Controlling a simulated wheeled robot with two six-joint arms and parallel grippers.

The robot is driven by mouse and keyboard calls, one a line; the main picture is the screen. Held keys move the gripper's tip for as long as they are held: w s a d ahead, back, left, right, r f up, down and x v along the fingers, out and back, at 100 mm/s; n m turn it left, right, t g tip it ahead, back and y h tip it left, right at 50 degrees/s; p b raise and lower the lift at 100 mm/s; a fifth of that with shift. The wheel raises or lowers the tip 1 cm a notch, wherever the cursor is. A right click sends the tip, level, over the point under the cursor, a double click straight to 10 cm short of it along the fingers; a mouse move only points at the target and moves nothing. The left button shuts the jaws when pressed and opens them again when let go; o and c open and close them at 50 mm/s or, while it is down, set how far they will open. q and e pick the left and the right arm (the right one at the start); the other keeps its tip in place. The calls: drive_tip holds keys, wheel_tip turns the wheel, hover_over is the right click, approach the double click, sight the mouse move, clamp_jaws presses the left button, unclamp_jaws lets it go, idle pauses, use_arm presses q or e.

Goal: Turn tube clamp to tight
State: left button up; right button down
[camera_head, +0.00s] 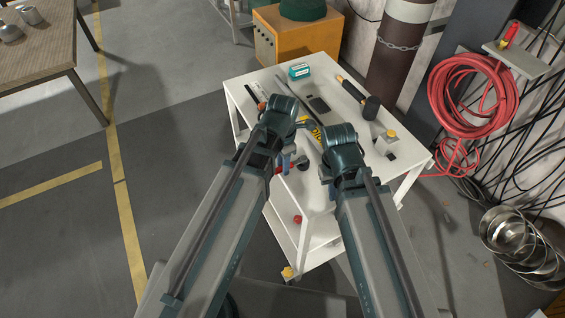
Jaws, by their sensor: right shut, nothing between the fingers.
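My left gripper (304,124) is over the white cart's top, mostly hidden by its own wrist, and its finger gap does not show. My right gripper (327,174) is over the cart's near part, largely covered by its wrist, shut and empty. A small blue fitting with a red part (287,162) shows between the two arms at the near side of the cart top. It may be the tube clamp, but it is partly covered and too small to tell its setting. I cannot tell whether either gripper touches it.
The white cart (410,158) carries a black-headed mallet (358,97), a green-and-white box (299,71), a dark flat item (319,105) and a yellow-topped block (390,136). A red hose coil (468,93) hangs at the right. Open floor lies left of the cart.

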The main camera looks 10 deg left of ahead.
use_arm(q)
drive_tip(key=shift+o, duration=1.4)
drive_tip(key=shift+r, duration=0.15)
use_arm(e)
drive_tip(key=shift+r, duration=0.15)
use_arm(q)
wheel_tip(320, 180, up, 14)
drive_tip(key=p, duration=1.4)
drive_tip(key=shift+f, duration=0.25)
use_arm(e)
wheel_tip(320, 180, up, 14)
drive_tip(key=shift+f, duration=0.2)
